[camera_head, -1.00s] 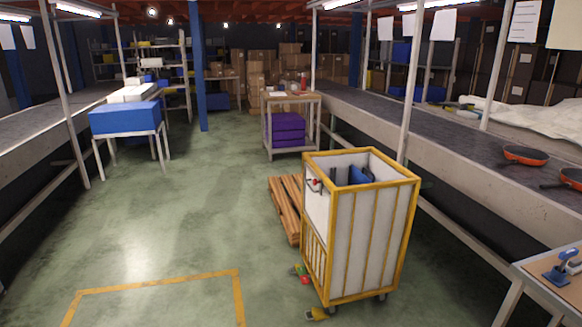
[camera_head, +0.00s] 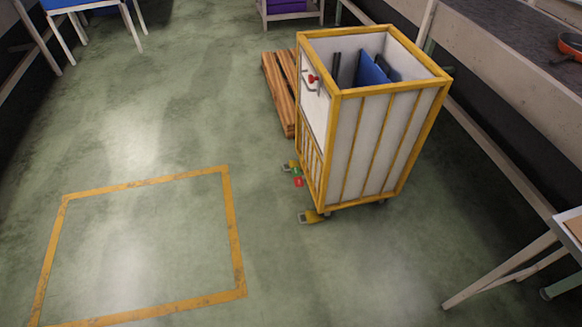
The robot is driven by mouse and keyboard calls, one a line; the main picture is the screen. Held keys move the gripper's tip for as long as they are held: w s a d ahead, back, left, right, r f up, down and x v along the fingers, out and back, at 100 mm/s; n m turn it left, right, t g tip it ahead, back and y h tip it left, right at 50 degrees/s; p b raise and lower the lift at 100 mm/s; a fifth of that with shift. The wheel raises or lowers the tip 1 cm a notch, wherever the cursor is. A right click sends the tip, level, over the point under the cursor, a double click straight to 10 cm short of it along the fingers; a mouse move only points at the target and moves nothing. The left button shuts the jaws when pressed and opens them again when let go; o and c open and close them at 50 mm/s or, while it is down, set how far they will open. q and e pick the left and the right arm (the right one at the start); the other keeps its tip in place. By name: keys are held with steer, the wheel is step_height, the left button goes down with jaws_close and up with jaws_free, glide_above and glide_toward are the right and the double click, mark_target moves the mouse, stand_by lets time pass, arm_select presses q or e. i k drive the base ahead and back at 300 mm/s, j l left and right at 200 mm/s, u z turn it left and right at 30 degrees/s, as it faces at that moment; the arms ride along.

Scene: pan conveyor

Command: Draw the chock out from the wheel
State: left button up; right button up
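A yellow-framed cart with white panels (camera_head: 362,150) stands on the green floor right of centre. A small yellow chock-like piece (camera_head: 311,217) lies on the floor at the cart's near left corner, close against its base. The wheel there is mostly hidden. Another small yellow piece (camera_head: 290,165) lies farther back along the cart's left side, beside small green and red parts (camera_head: 298,181). I cannot tell exactly how either yellow piece touches a wheel. Neither of my grippers is in view.
A wooden pallet (camera_head: 280,88) lies behind the cart's left side. A yellow rectangle (camera_head: 232,235) is marked on the open floor at left. A conveyor (camera_head: 520,60) and a table leg (camera_head: 505,280) bound the right side.

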mark_target(292, 162)
steer(key=i+u, duration=0.1)
steer(key=u, duration=0.75)
steer(key=i, duration=3.8)
steer(key=i+z, duration=0.4)
steer(key=i+j+z, duration=0.15)
steer(key=z, duration=0.25)
steer(key=i+j+z, duration=0.3)
steer(key=z, duration=0.15)
steer(key=i, duration=0.05)
